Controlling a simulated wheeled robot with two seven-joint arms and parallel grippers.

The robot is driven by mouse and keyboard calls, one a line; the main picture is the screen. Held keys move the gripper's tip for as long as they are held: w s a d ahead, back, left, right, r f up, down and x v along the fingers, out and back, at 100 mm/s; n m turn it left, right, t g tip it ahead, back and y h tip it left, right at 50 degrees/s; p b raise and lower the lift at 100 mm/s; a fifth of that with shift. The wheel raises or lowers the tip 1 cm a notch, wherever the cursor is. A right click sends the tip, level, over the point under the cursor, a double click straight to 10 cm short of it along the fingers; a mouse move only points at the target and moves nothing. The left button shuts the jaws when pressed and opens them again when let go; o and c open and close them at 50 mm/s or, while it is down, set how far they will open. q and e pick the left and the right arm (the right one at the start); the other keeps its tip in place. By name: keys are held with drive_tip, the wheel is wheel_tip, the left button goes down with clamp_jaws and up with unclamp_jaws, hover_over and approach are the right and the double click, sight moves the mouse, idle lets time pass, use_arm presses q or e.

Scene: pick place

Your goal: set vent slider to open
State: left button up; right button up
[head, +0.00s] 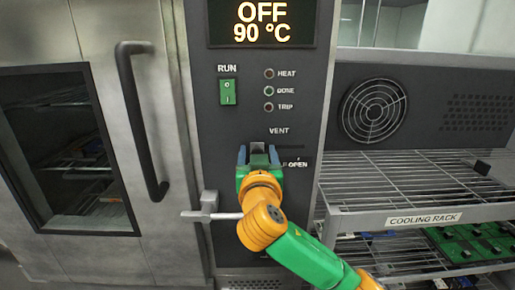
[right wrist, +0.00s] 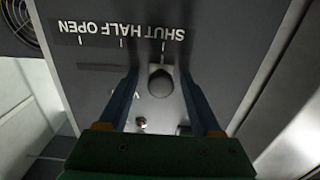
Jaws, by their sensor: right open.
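The vent slider's dark rounded knob (right wrist: 160,80) shows in the right wrist view, which sees the panel upside down. The knob is in line with the SHUT tick, at the end of its slot (right wrist: 98,67) away from OPEN. My right gripper (right wrist: 158,78) is open, with one finger on each side of the knob and a visible gap to each. In the head view my right gripper (head: 258,152) is at the panel below the VENT label (head: 279,131) and hides the knob. The OPEN label (head: 297,164) shows just right of it. My left gripper is not in view.
Left of the panel is the oven door with a long dark handle (head: 142,120). A metal latch (head: 209,207) sticks out low beside my right arm. The green RUN switch (head: 228,92) is above left. A wire cooling rack (head: 400,185) stands to the right.

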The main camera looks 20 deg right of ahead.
drive_tip(key=shift+w+f, duration=0.1)
drive_tip(key=shift+w, duration=0.05)
clamp_jaws()
idle(1.3)
